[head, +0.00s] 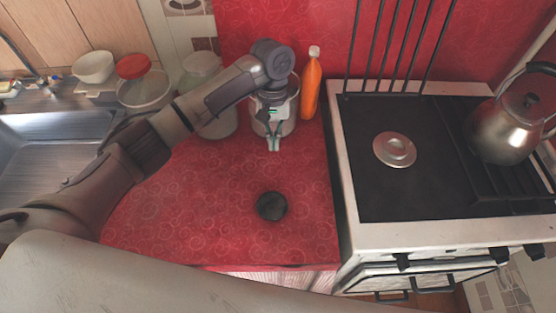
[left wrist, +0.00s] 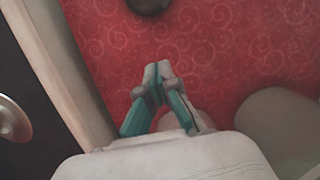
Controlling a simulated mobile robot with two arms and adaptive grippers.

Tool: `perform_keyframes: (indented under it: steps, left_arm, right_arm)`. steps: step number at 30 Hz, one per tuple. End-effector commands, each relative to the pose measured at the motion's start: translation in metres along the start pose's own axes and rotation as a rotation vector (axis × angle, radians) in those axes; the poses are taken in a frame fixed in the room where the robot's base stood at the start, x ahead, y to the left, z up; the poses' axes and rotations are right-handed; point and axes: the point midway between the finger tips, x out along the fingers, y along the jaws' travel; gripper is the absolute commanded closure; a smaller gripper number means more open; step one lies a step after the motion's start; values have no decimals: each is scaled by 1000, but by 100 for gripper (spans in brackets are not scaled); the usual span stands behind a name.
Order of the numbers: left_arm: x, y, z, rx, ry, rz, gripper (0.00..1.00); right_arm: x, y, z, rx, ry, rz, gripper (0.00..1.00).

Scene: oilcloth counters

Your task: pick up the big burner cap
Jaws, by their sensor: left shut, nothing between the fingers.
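The big burner cap (head: 272,206), a dark round disc, lies flat on the red counter (head: 190,215), near its front edge. In the left wrist view its edge (left wrist: 148,4) shows at the top, cut off by the frame. My left gripper (head: 274,147) points down over the counter, behind the cap and apart from it. In the left wrist view the fingertips (left wrist: 157,72) are together with nothing between them. My right gripper is not in view.
The stove (head: 440,190) with a silver burner (head: 395,150) and a steel kettle (head: 505,128) stands at the right. An orange bottle (head: 311,88) and a glass jar (head: 214,122) stand at the back of the counter. Bowls and a sink (head: 50,150) are at the left.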

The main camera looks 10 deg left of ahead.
Motion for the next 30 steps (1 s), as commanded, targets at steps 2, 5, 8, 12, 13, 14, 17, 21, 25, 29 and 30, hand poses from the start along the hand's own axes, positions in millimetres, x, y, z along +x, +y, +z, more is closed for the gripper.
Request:
perform_keyframes:
  steps: [2, 5, 8, 12, 13, 14, 17, 21, 25, 29, 30]
  left_arm:
    - [3, -1, 0, -3, -2, -2, 100]
    - [12, -1, 0, -3, -3, -3, 100]
    - [29, -1, 0, -3, -4, -3, 100]
    - [60, -1, 1, -2, -4, -4, 100]
    - [66, -1, 0, -3, -3, -4, 100]
    - [73, -1, 0, -3, -4, -4, 100]
    - [94, -1, 0, -3, -3, -3, 100]
    - [101, -2, 18, 1, 0, -2, 100]
    - [106, -1, 32, 0, 0, -2, 100]
    - [108, -1, 37, -1, 1, -2, 100]
    - [109, -1, 38, -2, 1, -2, 100]
  right_arm:
    - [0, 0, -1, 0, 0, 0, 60]
    - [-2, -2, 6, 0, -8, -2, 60]
    - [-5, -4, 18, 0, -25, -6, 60]
    - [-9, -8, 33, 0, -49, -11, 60]
    - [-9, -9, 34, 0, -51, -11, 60]
    - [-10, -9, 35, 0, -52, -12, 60]
    - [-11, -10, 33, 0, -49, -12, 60]
    - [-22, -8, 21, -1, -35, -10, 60]
    - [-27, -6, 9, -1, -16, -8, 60]
    - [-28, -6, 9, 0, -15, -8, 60]
    - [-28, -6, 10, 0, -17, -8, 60]
